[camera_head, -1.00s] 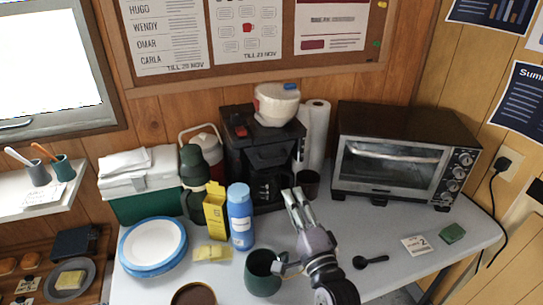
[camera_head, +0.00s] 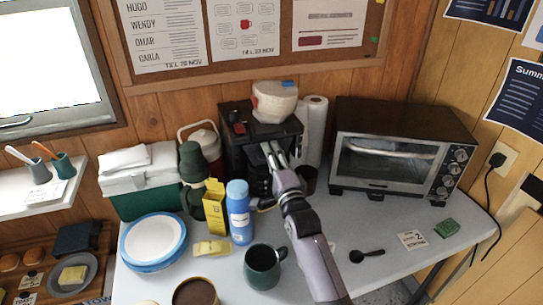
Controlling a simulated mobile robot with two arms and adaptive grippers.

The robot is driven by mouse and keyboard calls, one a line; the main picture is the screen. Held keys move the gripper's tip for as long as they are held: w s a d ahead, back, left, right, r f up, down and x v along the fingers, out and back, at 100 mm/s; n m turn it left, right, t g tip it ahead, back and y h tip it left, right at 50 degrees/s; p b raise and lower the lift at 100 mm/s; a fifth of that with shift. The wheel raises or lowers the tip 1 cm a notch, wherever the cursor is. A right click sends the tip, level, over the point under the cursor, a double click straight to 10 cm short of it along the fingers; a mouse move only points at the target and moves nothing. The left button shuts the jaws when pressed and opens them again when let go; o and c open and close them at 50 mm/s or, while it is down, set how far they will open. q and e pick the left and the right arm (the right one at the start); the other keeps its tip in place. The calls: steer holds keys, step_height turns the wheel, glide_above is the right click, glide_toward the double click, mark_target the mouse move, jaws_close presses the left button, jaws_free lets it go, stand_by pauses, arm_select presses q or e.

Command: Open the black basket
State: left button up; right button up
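The black coffee machine (camera_head: 233,150) stands at the back of the table against the wall. Its black basket (camera_head: 258,158) is in the upper front, below the top housing, and is partly hidden by my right gripper. My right gripper (camera_head: 272,148) reaches up from the lower right, with its fingertips at the basket's front. The two fingers lie close together; I cannot tell whether they touch or hold the basket. The carafe below is mostly hidden by my arm. My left gripper is not in view.
A green mug (camera_head: 264,267) is left of my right arm. A toaster oven (camera_head: 390,155) is on the right. Table in front of the oven is mostly clear.

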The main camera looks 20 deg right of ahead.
jaws_close()
stand_by(0.3)
stand_by(0.6)
